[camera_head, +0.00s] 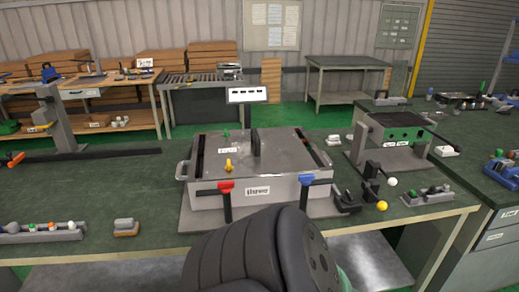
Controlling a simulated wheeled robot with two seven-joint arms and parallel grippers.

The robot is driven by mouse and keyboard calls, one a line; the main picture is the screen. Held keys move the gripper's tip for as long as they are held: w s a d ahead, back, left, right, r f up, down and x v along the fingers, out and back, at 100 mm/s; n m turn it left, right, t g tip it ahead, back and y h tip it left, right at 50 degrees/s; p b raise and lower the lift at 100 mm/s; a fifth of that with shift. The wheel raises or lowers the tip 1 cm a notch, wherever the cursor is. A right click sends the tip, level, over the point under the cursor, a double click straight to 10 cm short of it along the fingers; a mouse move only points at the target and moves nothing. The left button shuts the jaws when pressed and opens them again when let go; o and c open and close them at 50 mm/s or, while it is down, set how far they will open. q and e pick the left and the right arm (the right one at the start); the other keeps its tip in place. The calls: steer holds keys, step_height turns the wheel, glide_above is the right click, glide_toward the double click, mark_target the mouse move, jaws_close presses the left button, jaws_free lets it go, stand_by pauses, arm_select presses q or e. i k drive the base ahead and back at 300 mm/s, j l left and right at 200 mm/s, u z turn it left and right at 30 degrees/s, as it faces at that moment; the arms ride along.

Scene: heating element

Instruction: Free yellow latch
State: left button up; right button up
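A grey metal box (285,190) with a flat lid sits on the green workbench in the middle of the view. A small yellow latch (229,166) stands upright on the lid's front left. A red-topped lever (226,187) and a blue-topped lever (306,180) are on the box's front, with dark stems hanging down. A black upright handle (256,143) rises from the lid, and a small green part (225,134) is at its back left. A dark ribbed link of my arm fills the bottom centre, below the box. Neither gripper shows in this view.
A clamp-like fixture with a yellow ball (382,206) stands right of the box. A tray of small parts (45,232) and a small block (126,227) lie to the left. A green-fronted unit (396,130) is at the right. The bench left of the box is mostly clear.

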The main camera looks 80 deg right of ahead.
mark_target(229, 167)
steer(key=z, duration=2.45)
